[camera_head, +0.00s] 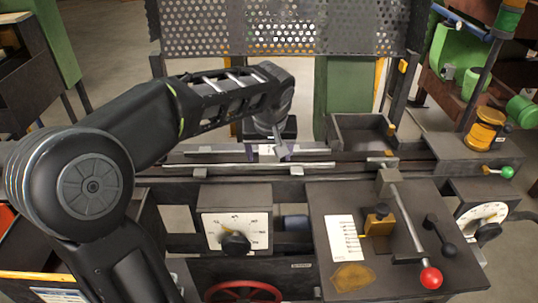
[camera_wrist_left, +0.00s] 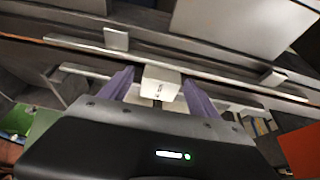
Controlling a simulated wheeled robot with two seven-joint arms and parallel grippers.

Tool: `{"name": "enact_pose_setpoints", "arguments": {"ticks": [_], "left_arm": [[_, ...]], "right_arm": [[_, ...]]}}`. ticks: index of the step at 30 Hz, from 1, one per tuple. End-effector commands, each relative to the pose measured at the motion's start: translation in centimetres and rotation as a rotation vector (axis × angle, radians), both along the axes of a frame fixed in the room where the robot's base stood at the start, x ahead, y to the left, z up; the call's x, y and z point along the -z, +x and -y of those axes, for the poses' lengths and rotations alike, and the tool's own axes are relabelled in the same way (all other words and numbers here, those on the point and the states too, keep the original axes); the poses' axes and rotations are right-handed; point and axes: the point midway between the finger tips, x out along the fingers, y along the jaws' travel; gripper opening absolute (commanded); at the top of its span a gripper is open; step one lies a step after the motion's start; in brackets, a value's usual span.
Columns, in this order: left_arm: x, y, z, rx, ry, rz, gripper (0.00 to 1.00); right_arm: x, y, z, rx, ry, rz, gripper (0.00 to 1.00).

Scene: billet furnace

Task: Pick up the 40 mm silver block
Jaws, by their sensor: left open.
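A pale silver block (camera_wrist_left: 160,82) shows in the left wrist view, between and just beyond the two purple fingers of my left gripper (camera_wrist_left: 158,77). The fingers stand apart, with a gap visible on each side of the block. In the head view my left gripper (camera_head: 281,149) points down over the rails of the bench. A small pale piece (camera_head: 267,150) shows beside it there, largely hidden by the gripper; I cannot tell its size. My right gripper is in neither view.
Long metal rails (camera_head: 235,166) run across the bench. An open dark tray (camera_head: 360,148) stands right of the gripper. A dial box (camera_head: 236,220) and a lever with a red knob (camera_head: 431,277) are in front. A perforated screen (camera_head: 280,28) stands behind.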

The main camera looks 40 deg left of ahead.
Motion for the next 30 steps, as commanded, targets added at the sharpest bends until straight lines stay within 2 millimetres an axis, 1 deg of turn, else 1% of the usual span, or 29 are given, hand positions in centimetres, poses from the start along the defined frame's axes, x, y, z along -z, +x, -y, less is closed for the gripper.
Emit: {"name": "enact_pose_setpoints", "arguments": {"ticks": [13, 30], "left_arm": [[-0.06, 0.00, 0.00, 0.000, 0.000, 0.000, 0.71], [-0.06, -0.01, 0.01, 0.000, 0.000, 0.000, 0.24]], "right_arm": [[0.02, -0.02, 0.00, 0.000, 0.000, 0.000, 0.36], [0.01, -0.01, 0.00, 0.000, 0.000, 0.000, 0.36]]}}
